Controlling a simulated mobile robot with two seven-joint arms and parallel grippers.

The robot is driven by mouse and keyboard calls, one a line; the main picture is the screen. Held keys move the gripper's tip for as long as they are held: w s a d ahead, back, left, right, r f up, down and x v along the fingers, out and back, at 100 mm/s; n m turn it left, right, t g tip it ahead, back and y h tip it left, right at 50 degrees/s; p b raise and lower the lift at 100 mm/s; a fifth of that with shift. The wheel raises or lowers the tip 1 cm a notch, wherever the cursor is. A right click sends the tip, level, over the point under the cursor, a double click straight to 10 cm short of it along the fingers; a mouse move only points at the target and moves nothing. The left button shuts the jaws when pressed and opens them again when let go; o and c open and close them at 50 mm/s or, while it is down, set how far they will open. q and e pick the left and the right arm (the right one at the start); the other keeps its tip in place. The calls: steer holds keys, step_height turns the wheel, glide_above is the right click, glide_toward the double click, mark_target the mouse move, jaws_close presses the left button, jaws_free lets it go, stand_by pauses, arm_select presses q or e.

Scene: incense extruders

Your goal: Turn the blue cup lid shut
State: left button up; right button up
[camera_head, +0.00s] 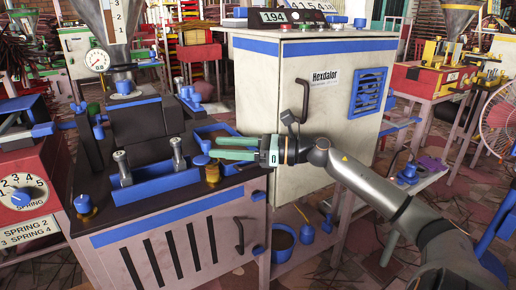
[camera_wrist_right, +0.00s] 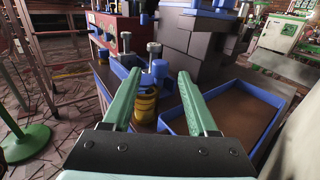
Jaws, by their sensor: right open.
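A brass cup (camera_head: 212,172) with a blue lid (camera_head: 206,147) stands near the right end of the machine's dark top. In the right wrist view, the brass cup (camera_wrist_right: 146,104) and blue lid (camera_wrist_right: 159,70) show between the two green fingers. My right gripper (camera_head: 214,147) comes in from the right, with its fingers level and apart on either side of the lid. In the right wrist view it (camera_wrist_right: 156,80) is open, with gaps beside the lid; I cannot tell whether either finger touches it. My left gripper is out of view.
A blue-rimmed tray (camera_wrist_right: 224,88) lies right of the cup in the wrist view. Metal posts (camera_head: 178,152) stand in a blue trough left of the cup. Another blue-topped brass cup (camera_head: 84,205) sits at the front left. A tall white cabinet (camera_head: 262,85) stands behind.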

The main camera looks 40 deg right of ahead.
steer(key=p+v, duration=0.1)
steer(key=v, duration=0.7)
steer(key=shift+a+p, duration=0.15)
steer(key=shift+p, duration=0.15)
